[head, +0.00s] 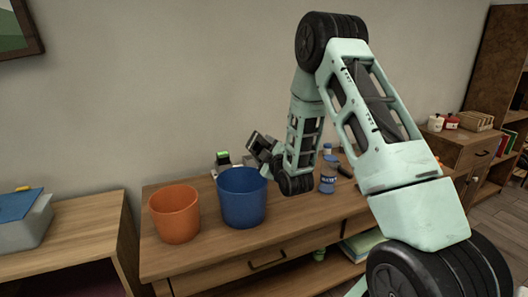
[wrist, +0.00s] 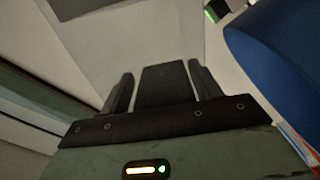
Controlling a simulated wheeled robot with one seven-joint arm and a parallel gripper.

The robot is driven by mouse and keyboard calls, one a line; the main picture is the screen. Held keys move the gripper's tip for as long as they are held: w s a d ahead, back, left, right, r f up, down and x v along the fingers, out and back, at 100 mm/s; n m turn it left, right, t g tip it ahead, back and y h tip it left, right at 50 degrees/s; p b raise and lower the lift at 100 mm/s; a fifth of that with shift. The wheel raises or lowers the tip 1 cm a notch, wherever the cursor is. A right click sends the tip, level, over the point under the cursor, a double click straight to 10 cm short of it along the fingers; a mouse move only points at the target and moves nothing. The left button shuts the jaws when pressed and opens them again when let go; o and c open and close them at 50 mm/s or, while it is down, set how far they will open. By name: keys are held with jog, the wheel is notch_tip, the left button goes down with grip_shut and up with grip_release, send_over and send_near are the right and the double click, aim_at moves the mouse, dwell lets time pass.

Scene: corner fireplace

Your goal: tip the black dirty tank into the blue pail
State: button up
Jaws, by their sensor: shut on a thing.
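The blue pail (head: 242,205) stands upright on the wooden cabinet top, right of an orange pail. My gripper (head: 264,148) is just behind and right of its rim, tilted. It is shut on the black dirty tank, a small dark block (head: 257,140), held tilted near the rim. In the wrist view the dark tank (wrist: 166,86) sits between the two fingers of my gripper (wrist: 162,88). The blue pail fills the upper right there (wrist: 285,55). The tank's opening and contents cannot be made out.
The orange pail (head: 174,215) stands left of the blue one. A small dark item with a green top (head: 222,157) is behind the pails. A blue-lidded jar (head: 328,175) stands right of my wrist. The cabinet's front edge is clear.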

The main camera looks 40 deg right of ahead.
jog(key=shift+s+d+f+n+b, duration=0.1)
jog(key=shift+f+n+b, duration=0.3)
jog(key=shift+n+b, duration=0.65)
jog(key=shift+w+d+f+n+b, duration=0.15)
jog(key=shift+f+n+b, duration=0.3)
jog(key=shift+n+b, duration=0.55)
jog(key=shift+s+d+f+n+b, duration=0.15)
jog(key=shift+f+n+b, duration=0.25)
jog(key=shift+n+b, duration=0.6)
dwell(2.6)
